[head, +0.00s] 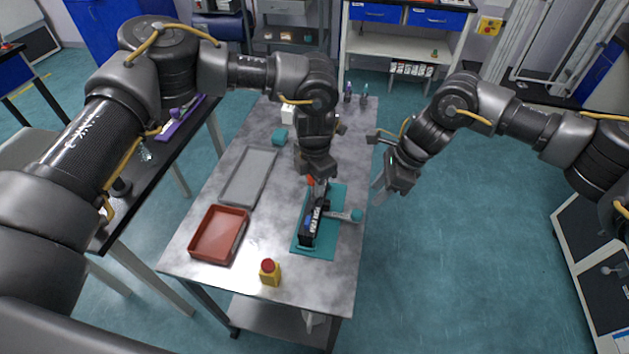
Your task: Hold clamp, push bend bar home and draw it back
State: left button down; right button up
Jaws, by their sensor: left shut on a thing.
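The clamp (311,222), a black device with a blue part, stands on a teal mat (321,251) near the table's right edge. The bend bar (340,215) is a grey rod that sticks out of its right side and ends in a teal knob (357,215). My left gripper (318,188) points down over the far end of the clamp and is shut on it, beside a small red-orange part (310,181). Its fingertips are partly hidden. My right gripper (378,188) hangs beyond the table's right edge, up and right of the knob, touching nothing; its fingers look apart.
A red tray (190,252) and a grey tray (225,196) lie on the left of the table. A yellow bottle with a red cap (269,272) stands at the near edge. A teal block (280,136) and small bottles (363,92) are farther back.

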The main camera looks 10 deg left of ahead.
jog(key=c, duration=0.4)
jog(key=shift+s+f, duration=0.15)
jog(key=shift+f, duration=0.05)
jog(key=shift+c, duration=1.3)
jog(key=s+d+f, duration=0.1)
jog(key=s+f, duration=0.1)
jog(key=f, duration=0.2)
jog(key=s+d+f+m+g, duration=0.1)
jog(key=s+d+f, duration=0.1)
jog(key=f, duration=0.1)
jog(key=s+d+f+m+g+y, duration=0.1)
jog(key=s+f, duration=0.1)
jog(key=f, duration=0.2)
jog(key=shift+s+d+f, duration=0.15)
jog(key=shift+f, duration=0.2)
grip_shut()
jog(key=s+d+f+m+y, duration=0.3)
jog(key=s+f+m+y, duration=0.15)
jog(key=f, duration=0.35)
jog(key=w+d+r+n+t+y, duration=0.2)
jog(key=w+d+r+t+y, duration=0.3)
jog(key=d+r+t+y, duration=0.1)
notch_tip(320, 180, up, 3)
jog(key=shift+w+d+t+y, duration=0.15)
jog(key=shift+d+t+y, duration=0.15)
jog(key=shift+t+y, duration=0.55)
jog(key=shift+n, duration=0.25)
